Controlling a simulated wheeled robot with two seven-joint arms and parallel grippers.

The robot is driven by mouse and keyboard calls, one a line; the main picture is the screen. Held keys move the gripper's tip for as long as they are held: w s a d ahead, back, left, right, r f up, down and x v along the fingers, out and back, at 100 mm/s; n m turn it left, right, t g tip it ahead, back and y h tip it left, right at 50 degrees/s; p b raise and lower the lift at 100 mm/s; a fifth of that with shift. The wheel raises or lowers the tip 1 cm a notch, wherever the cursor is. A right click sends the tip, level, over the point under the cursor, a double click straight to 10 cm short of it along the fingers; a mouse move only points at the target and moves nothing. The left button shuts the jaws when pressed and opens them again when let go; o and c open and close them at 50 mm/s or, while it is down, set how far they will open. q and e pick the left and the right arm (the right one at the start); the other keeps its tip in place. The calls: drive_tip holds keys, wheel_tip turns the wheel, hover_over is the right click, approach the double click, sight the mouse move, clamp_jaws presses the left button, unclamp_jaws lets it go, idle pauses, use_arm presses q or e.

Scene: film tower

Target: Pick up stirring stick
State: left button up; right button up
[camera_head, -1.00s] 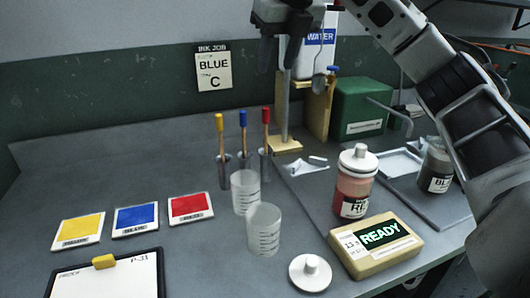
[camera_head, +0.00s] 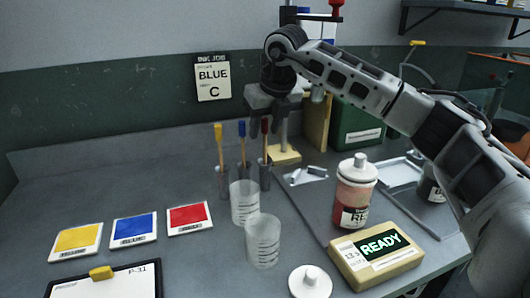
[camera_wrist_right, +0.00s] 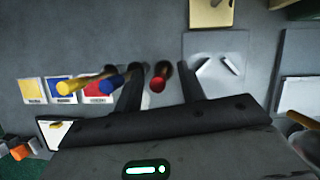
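Several stirring sticks stand upright in dark holders behind the cups: one yellow-topped (camera_head: 219,145), one blue-topped (camera_head: 242,145) and one red-topped (camera_head: 265,145). My right gripper (camera_head: 275,122) is open and points down at the top of the red-topped stick. In the right wrist view the red tip (camera_wrist_right: 158,80) shows between the two separated dark fingers, nearer the left one; contact cannot be told. The blue tip (camera_wrist_right: 110,84) and yellow tip (camera_wrist_right: 66,88) lie to the left, outside the fingers. My left gripper is not in view.
Two clear cups (camera_head: 263,242) stand just in front of the sticks. Color cards (camera_head: 134,225) and a clipboard (camera_head: 105,284) lie at left. A red ink bottle (camera_head: 355,193) and a scale reading READY (camera_head: 375,255) are at right. A wooden stand (camera_head: 317,125) is behind my right gripper.

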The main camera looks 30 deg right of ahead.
drive_tip(key=shift+w+f, duration=0.2)
drive_tip(key=shift+f, duration=0.15)
clamp_jaws()
